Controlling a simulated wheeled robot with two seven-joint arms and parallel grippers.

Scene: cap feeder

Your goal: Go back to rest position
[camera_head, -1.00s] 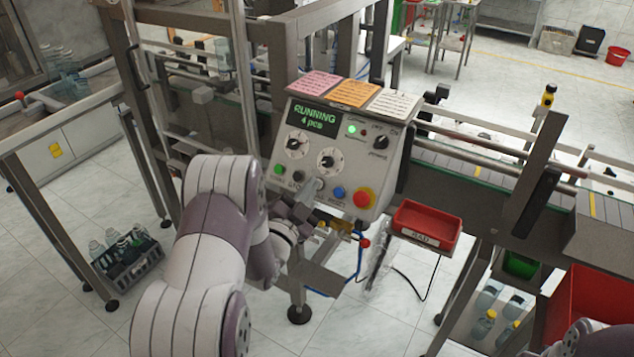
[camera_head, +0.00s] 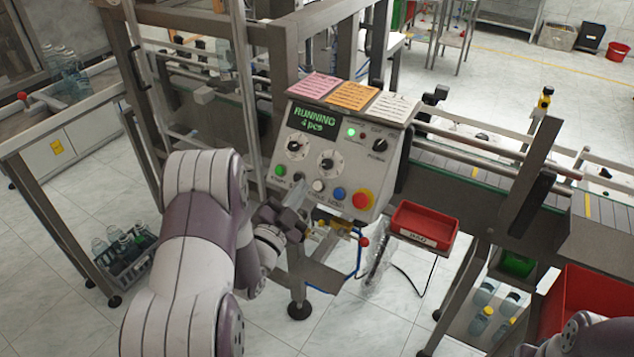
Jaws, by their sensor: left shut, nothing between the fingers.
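My left arm comes in from the lower left. Its gripper (camera_head: 294,219) is shut and empty, just in front of and below the lower left of the control panel (camera_head: 334,158). A small gap shows between the gripper and the panel's buttons. The panel display (camera_head: 314,121) reads "RUNNING 4 pcs", and a green lamp (camera_head: 350,132) is lit. A part of my right arm shows at the bottom right corner; its gripper is out of view.
A red tray (camera_head: 424,226) hangs right of the panel. A conveyor (camera_head: 460,167) runs behind to the right. A large red bin (camera_head: 585,300) stands at the lower right. A crate of bottles (camera_head: 125,255) sits on the floor at left.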

